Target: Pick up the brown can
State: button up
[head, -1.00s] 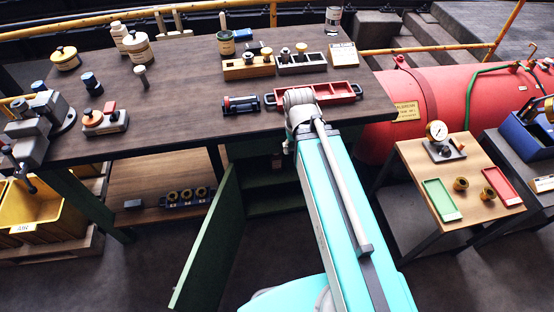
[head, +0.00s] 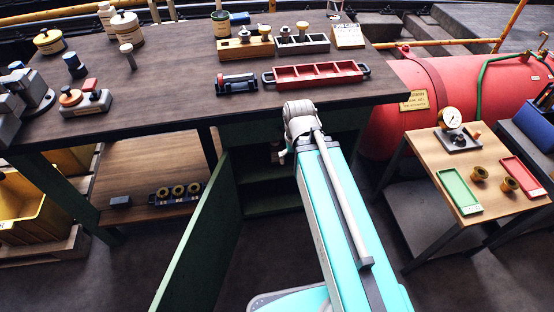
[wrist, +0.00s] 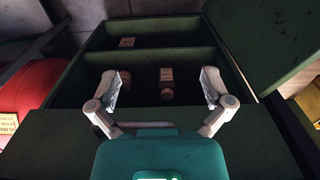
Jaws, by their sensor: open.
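My gripper (wrist: 160,85) is open and empty in the wrist view, with its two fingers spread before the green cabinet (wrist: 67,92). Between the fingers, deeper in the cabinet, is a small reddish-brown container with a pale label (wrist: 166,75). A second brownish round thing (wrist: 125,77) shows beside the left finger, partly hidden. I cannot tell for certain which of them is the brown can. The fingers touch neither. In the head view the cabinet interior (head: 262,182) is dark and its contents are mostly behind my arm.
The green cabinet door (head: 192,240) stands open on the left. The workbench top (head: 175,85) is above the cabinet, with a red tray (head: 315,75) near its front edge. A small wooden table (head: 465,170) and a red tank (head: 465,95) stand to the right.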

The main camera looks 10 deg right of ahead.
aim_at(271, 146)
jog(key=w+f+m+t+h+b, duration=0.1)
jog(key=w+f+h+b, duration=0.15)
jog(key=f+b, duration=0.95)
jog(key=w+f+m+t+h+b, duration=0.15)
jog(key=w+f+b, duration=0.25)
jog(key=f+b, duration=0.85)
jog(key=w+a+r+m+t+h+b, duration=0.1)
jog(key=w+m+t+b, duration=0.1)
jog(key=w, duration=0.4)
jog(key=w+a+r+m+t+h+b, duration=0.1)
jog(key=w+m+t+h, duration=0.1)
jog(key=w, duration=0.4)
jog(key=w+a+r+m+t+h+b, duration=0.1)
jog(key=w+a+m+t+h+b, duration=0.1)
jog(key=w, duration=0.4)
jog(key=shift+w+r+t+b, duration=0.25)
jog(key=shift+w+r+b, duration=0.05)
jog(key=shift+w+r, duration=0.1)
jog(key=shift+w+a+r+m+t+h, duration=0.25)
jog(key=shift+w+a+t+h, duration=0.05)
jog(key=shift+w+a, duration=0.1)
jog(key=shift+b+x, duration=0.5)
jog(key=shift+x, duration=0.65)
